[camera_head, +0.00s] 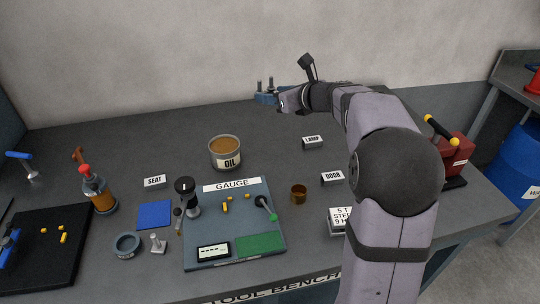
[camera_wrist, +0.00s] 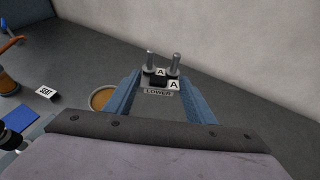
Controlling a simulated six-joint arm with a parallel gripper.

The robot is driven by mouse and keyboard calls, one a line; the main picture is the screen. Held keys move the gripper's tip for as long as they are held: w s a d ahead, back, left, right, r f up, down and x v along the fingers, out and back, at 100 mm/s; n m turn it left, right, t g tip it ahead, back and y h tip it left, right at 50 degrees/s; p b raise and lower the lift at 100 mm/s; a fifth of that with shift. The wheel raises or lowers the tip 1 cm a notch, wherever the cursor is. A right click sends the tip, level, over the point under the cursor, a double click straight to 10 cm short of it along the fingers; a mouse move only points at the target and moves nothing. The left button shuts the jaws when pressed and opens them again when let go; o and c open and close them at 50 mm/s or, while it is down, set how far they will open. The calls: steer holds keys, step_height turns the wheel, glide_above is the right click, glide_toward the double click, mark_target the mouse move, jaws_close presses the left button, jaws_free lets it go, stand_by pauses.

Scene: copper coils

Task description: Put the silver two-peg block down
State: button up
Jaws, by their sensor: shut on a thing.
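The silver two-peg block (camera_wrist: 159,91) is between the blue fingers of my gripper (camera_wrist: 161,84) in the wrist view. Its two grey pegs point up, black-and-white "A" tags sit by them, and a "LOWER" label is on its near face. In the head view my gripper (camera_head: 268,98) is at the back of the bench against the wall, with the two pegs (camera_head: 265,85) standing above the fingers. The fingers hide most of the block there. I cannot tell whether its underside touches anything.
The grey bench (camera_head: 110,135) has bare room at the back left. An oil tin (camera_head: 226,158), LAMP block (camera_head: 312,143), DOOR block (camera_head: 332,179), SEAT block (camera_head: 154,182) and GAUGE board (camera_head: 230,240) stand nearer the front. A red box (camera_head: 455,155) is at right. The wall (camera_head: 180,50) is close behind.

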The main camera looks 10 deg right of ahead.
mark_target(275, 159)
steer(key=f, duration=2)
steer(key=shift+d+f, duration=0.2)
steer(key=shift+f, duration=0.2)
steer(key=shift+f, duration=0.2)
steer(key=o, duration=1.3)
steer(key=shift+s, duration=0.1)
steer(key=shift+o, duration=0.4)
steer(key=shift+r, duration=0.2)
steer(key=shift+s+d, duration=0.25)
steer(key=shift+s, duration=0.15)
steer(key=b+v, duration=0.1)
steer(key=v, duration=1)
steer(key=shift+b, duration=0.3)
